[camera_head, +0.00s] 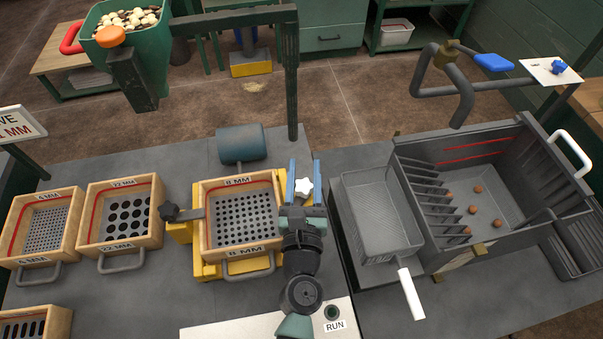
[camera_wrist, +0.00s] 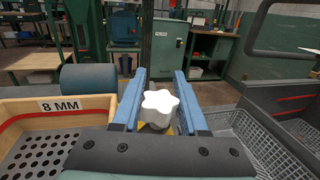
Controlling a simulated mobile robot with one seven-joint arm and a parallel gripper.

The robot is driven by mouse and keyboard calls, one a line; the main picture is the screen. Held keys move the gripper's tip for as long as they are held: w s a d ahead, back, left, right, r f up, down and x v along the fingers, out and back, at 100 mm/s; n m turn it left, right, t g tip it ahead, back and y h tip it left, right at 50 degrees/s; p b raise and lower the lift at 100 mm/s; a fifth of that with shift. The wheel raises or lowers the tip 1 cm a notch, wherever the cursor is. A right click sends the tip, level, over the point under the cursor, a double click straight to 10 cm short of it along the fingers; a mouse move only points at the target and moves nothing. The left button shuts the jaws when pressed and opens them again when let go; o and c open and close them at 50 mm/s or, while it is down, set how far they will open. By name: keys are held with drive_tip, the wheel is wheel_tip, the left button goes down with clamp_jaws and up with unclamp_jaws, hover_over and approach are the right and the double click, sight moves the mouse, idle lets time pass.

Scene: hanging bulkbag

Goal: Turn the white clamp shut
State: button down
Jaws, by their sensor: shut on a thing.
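The white clamp (camera_head: 303,188) is a star-shaped knob at the right side of the 8 MM sieve (camera_head: 212,253), which sits on a yellow frame (camera_head: 180,232). My gripper (camera_head: 304,164) has its two blue fingers on either side of the knob and is shut on it. In the wrist view the white clamp (camera_wrist: 159,105) lies between the blue fingers of my gripper (camera_wrist: 160,74), low and near the palm. The clamp's base and stem are mostly hidden behind the knob and my wrist.
A dark clamp (camera_head: 182,214) is at the sieve's left side. A grey cylinder (camera_head: 242,144) lies behind the sieve, near a dark upright post (camera_head: 292,90). A wire basket (camera_head: 382,225) and a grey tank (camera_head: 490,165) stand to the right.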

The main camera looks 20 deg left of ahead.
drive_tip(key=shift+d+m+h, duration=0.1)
drive_tip(key=shift+m+h, duration=0.3)
drive_tip(key=shift+h, duration=0.2)
drive_tip(key=shift+c, duration=2.2)
unclamp_jaws()
drive_tip(key=b+v, duration=0.1)
drive_tip(key=v, duration=0.3)
drive_tip(key=b+v, duration=0.1)
drive_tip(key=v, duration=0.3)
drive_tip(key=b+v, duration=0.1)
drive_tip(key=v, duration=0.3)
drive_tip(key=shift+f+b, duration=0.35)
drive_tip(key=shift+s+d+r, duration=0.15)
drive_tip(key=shift+s, duration=0.25)
